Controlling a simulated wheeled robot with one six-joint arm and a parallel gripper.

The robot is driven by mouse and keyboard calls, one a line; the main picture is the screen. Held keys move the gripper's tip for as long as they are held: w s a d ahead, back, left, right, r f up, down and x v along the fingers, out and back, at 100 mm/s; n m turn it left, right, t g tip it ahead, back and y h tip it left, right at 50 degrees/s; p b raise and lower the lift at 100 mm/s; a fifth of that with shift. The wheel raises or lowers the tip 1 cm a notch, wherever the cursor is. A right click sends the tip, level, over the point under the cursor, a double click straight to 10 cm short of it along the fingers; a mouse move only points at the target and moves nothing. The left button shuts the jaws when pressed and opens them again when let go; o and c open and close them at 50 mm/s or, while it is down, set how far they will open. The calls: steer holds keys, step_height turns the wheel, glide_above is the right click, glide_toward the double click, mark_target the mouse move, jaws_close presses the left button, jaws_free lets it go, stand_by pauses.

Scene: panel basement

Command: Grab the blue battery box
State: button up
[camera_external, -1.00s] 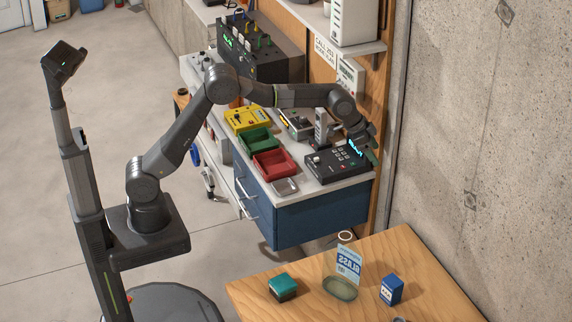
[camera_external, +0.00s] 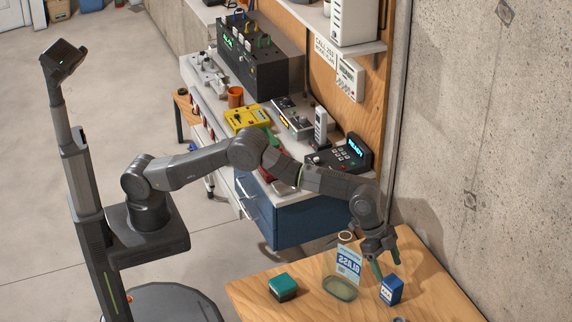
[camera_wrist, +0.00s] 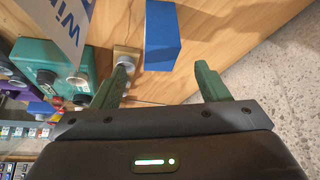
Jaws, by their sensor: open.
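The blue battery box (camera_external: 391,290) stands upright on the wooden table, near its right side. It has a white label on its front. In the wrist view the blue box (camera_wrist: 161,36) lies just beyond the fingertips, between their lines. My gripper (camera_external: 384,262) is above and just behind the box, pointing down. Its green fingers are apart with nothing between them, as the wrist view also shows (camera_wrist: 165,78). I see no contact between the fingers and the box.
A teal block (camera_external: 283,287) is farther left on the wooden table (camera_external: 255,292). The concrete wall (camera_external: 500,150) rises at right. A workbench with a blue drawer cabinet (camera_external: 310,216) stands behind.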

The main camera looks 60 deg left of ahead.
mark_target(393, 280)
steer(key=shift+p+x, duration=0.8)
steer(key=shift+x, duration=1.45)
jaws_close()
